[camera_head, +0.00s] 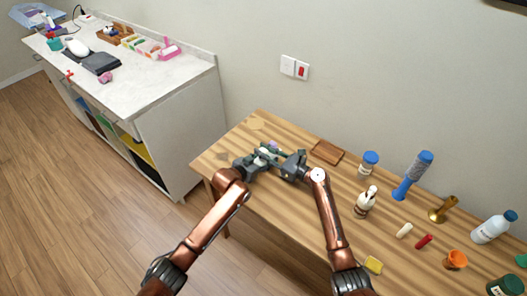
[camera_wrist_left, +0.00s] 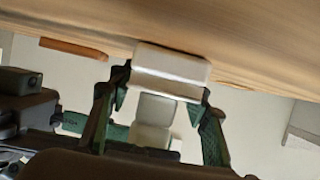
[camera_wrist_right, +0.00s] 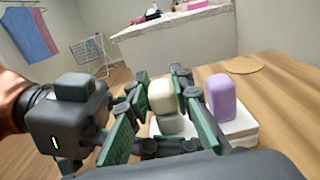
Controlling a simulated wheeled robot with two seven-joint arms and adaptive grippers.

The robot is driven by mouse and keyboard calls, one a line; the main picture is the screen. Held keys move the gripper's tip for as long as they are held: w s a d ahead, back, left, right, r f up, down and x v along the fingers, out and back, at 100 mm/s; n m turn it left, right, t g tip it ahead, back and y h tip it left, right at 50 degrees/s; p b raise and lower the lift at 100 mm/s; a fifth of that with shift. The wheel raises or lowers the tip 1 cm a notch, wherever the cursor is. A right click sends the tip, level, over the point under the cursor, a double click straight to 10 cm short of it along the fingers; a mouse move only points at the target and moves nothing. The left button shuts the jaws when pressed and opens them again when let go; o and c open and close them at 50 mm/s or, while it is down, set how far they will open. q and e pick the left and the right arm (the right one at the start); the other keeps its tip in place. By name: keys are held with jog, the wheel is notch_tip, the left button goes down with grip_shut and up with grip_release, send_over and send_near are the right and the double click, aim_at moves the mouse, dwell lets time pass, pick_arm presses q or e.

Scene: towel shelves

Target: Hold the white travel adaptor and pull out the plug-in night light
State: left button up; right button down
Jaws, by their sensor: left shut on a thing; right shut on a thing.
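The white travel adaptor (camera_wrist_right: 238,127) is low over the wooden table in the right wrist view, with a purple block (camera_wrist_right: 221,97) standing on it. A cream block (camera_wrist_right: 162,97), apparently the night light, stands beside the purple one, between my right gripper's fingers (camera_wrist_right: 164,118). Whether it is still seated in the adaptor is hidden. In the left wrist view, my left gripper's fingers (camera_wrist_left: 160,105) are on both sides of the white adaptor (camera_wrist_left: 170,68). In the head view my left gripper (camera_head: 257,160) and right gripper (camera_head: 283,160) meet close together over the table.
A brown board (camera_head: 327,152) lies just right of the grippers on the table (camera_head: 262,190). A blue-lidded jar (camera_head: 368,164), a pump bottle (camera_head: 365,201) and a blue brush (camera_head: 413,175) stand farther right. The table's left end is mostly clear. A white counter (camera_head: 150,75) stands left.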

aim_at(263, 150)
pick_arm(q)
jog(key=shift+f, duration=0.15)
pick_arm(e)
jog(key=shift+r, duration=2.15)
jog(key=shift+r, duration=2.05)
pick_arm(q)
jog(key=o, duration=1.3)
jog(key=shift+o, duration=0.2)
jog(key=shift+s+a, duration=0.1)
